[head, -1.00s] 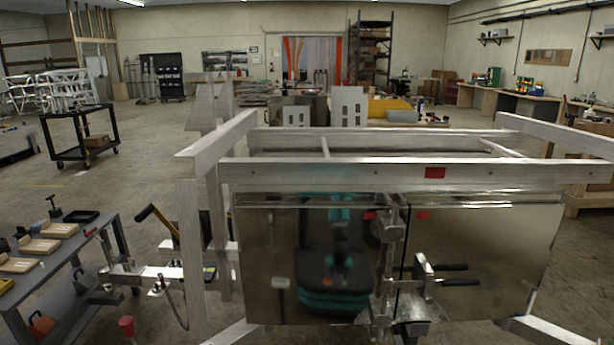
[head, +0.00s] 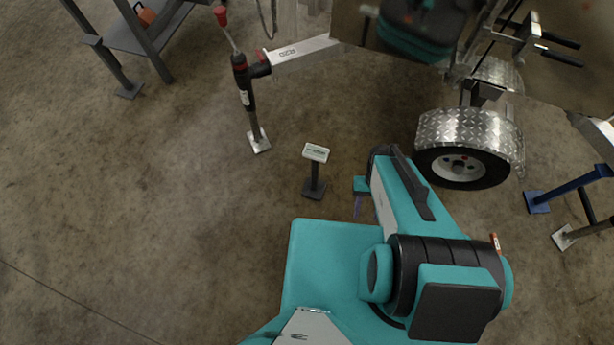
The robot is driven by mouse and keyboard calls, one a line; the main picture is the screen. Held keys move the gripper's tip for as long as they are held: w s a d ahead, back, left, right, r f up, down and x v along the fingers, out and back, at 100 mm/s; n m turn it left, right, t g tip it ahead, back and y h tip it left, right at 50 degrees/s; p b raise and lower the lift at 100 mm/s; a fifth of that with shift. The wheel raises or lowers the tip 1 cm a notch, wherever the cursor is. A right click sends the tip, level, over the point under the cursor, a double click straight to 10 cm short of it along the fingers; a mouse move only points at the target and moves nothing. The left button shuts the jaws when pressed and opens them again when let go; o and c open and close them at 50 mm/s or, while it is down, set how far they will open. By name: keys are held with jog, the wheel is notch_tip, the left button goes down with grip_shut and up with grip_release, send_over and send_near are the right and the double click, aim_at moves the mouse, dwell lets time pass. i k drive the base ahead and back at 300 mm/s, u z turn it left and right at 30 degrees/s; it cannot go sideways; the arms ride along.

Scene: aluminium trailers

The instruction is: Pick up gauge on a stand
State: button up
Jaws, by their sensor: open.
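The gauge on a stand (head: 316,153) is a small pale box with a dark display strip, tilted on a short dark post. Its dark square foot (head: 314,189) rests on the concrete floor, left of my arm. My gripper (head: 358,204) appears only as a small part beside the teal wrist, just right of the stand and apart from it. Most of it is hidden by my arm, so its fingers do not show clearly. Nothing is seen held in it.
A jack post with a red handle (head: 240,85) stands behind and left of the gauge, under the trailer tongue (head: 305,52). A trailer wheel (head: 462,166) with a checker-plate fender is at right, near a blue stand (head: 568,188). Floor at left is clear.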

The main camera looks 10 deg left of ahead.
aim_at(313, 189)
jog(key=u, duration=0.25)
jog(key=k, duration=0.8)
jog(key=u, duration=0.3)
jog(key=i, duration=0.5)
jog(key=z, duration=0.05)
